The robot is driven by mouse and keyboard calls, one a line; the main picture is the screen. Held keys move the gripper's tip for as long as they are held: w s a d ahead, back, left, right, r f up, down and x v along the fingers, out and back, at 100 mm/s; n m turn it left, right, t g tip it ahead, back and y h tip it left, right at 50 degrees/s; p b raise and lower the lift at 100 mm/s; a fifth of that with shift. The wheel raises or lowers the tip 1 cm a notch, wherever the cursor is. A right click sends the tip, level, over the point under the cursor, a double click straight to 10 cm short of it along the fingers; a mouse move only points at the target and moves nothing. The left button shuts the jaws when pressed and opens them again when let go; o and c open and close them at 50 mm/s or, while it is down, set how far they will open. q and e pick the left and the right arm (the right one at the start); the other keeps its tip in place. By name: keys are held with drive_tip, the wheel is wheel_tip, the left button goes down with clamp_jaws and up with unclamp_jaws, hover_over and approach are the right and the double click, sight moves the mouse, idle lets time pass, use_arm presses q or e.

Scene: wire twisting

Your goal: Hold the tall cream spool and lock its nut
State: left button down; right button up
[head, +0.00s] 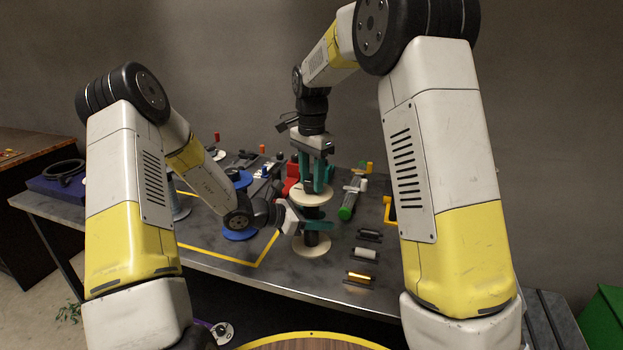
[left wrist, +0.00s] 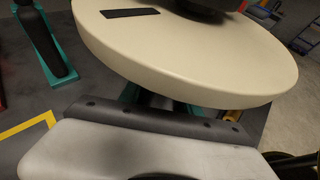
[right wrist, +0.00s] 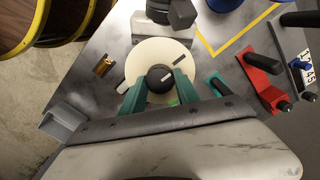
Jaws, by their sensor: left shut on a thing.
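The tall cream spool (head: 311,246) stands upright near the table's front edge, with round cream flanges above and below a dark core. Its upper flange (left wrist: 190,50) fills the top of the left wrist view. My left gripper (head: 316,225) is shut on the spool's core between the flanges; its fingertips are mostly hidden in the left wrist view. The dark round nut (right wrist: 160,78) sits on top, with a pale mark. My right gripper (right wrist: 160,90) points down from above, its teal fingers on either side of the nut. I cannot tell whether they touch it.
Small cylinders in dark holders, one brass (head: 360,276) and one pale (head: 365,254), lie right of the spool. A green-ended tool (head: 347,207) and a red block (head: 291,174) stand behind. Yellow tape (head: 220,255) marks the table to the left.

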sight(312, 182)
drive_tip(key=o, duration=0.4)
drive_tip(key=shift+o, duration=0.2)
wheel_tip(312, 182, up, 12)
idle(0.5)
use_arm(q)
drive_tip(key=c, duration=0.8)
unclamp_jaws()
drive_tip(key=shift+o, duration=0.2)
drive_tip(key=shift+a, duration=0.1)
